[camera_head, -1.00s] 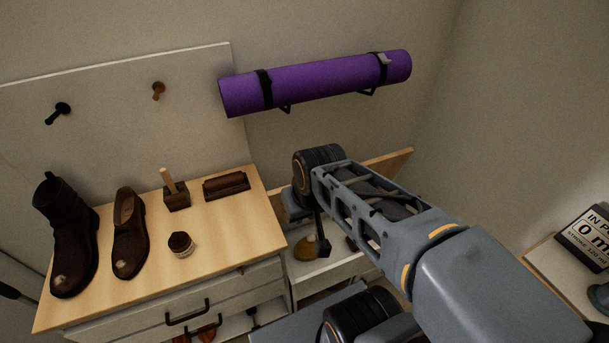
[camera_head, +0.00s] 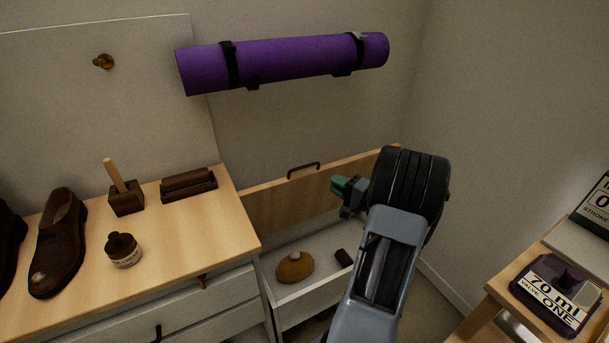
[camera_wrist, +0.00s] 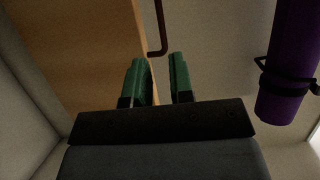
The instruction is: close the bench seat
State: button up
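The bench seat's wooden lid (camera_head: 275,206) stands raised, tilted up along the back of the white bench box (camera_head: 312,302). A dark handle (camera_head: 303,167) is on its top edge. My gripper (camera_head: 340,186) has green fingers and is in front of the lid's right part, below the top edge in the picture. In the wrist view, the fingers of my gripper (camera_wrist: 158,66) are apart with nothing between them. The lid (camera_wrist: 95,45) fills the left there, its edge behind the left finger, and the handle (camera_wrist: 158,30) shows past the fingertips. I cannot tell whether the fingers touch the lid.
A brown rounded object (camera_head: 294,268) and a dark block (camera_head: 343,258) lie inside the box. A shoe cabinet (camera_head: 195,240) adjoins it on the left. A purple rolled mat (camera_head: 285,62) hangs on the wall above. A wooden table (camera_head: 508,290) stands at right.

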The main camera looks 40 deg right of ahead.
aim_at(305, 166)
jog(key=x, duration=1.3)
jog(key=shift+w+d+r, duration=0.1)
jog(key=shift+w+d, duration=0.05)
jog(key=shift+d, duration=0.15)
grip_shut()
